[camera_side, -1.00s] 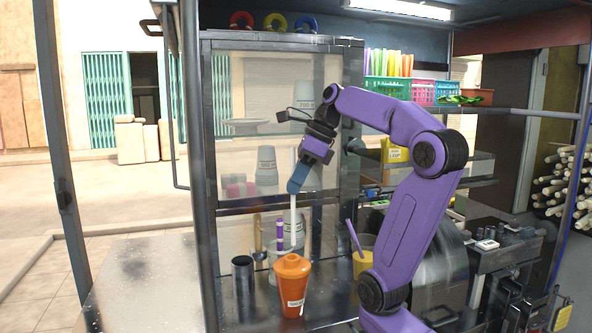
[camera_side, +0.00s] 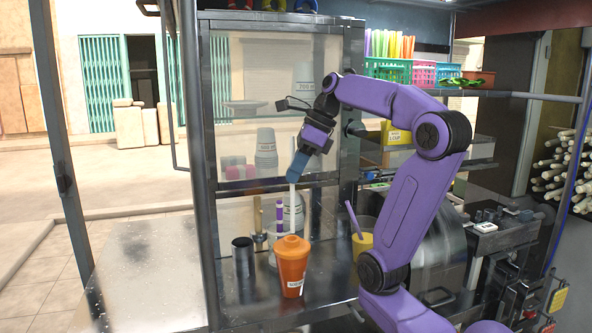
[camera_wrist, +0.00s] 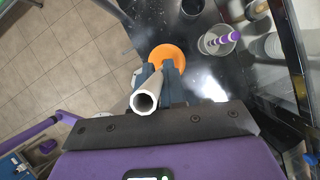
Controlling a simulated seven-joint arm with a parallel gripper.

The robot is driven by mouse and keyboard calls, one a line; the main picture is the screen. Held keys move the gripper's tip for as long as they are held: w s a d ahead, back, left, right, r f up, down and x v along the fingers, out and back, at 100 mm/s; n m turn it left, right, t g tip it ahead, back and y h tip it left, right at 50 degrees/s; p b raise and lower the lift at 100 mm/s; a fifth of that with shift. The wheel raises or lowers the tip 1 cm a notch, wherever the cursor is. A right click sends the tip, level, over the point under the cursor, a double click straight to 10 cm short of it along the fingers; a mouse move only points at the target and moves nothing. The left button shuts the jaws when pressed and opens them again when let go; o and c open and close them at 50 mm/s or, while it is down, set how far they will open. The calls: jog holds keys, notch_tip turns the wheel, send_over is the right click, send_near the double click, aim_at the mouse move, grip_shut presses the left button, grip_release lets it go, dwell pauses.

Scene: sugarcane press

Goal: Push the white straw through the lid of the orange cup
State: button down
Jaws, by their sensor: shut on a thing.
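The orange cup (camera_side: 291,268) with its domed orange lid (camera_side: 291,244) stands upright on the dark metal counter. My gripper (camera_side: 297,172) is shut on the white straw (camera_side: 292,205) near its upper end. The straw hangs nearly upright above the lid; its lower end appears close to the lid top, but I cannot tell whether it touches. In the wrist view, the straw (camera_wrist: 145,100) points away from the camera between the fingers (camera_wrist: 160,82), with the orange lid (camera_wrist: 167,56) beyond it. The straw's far end is hidden there.
A dark metal cup (camera_side: 243,258) stands left of the orange cup. A container with a purple-banded stick (camera_side: 280,216) is behind it. A yellow cup (camera_side: 362,245) with a purple straw stands to the right. A glass-panelled frame rises behind. The counter's left part is clear.

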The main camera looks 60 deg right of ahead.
aim_at(294, 196)
jog(key=shift+w, duration=0.15)
jog(key=shift+f, duration=0.1)
jog(key=shift+f, duration=6.65)
jog(key=c, duration=1.1)
grip_release()
jog(key=shift+r, duration=3.55)
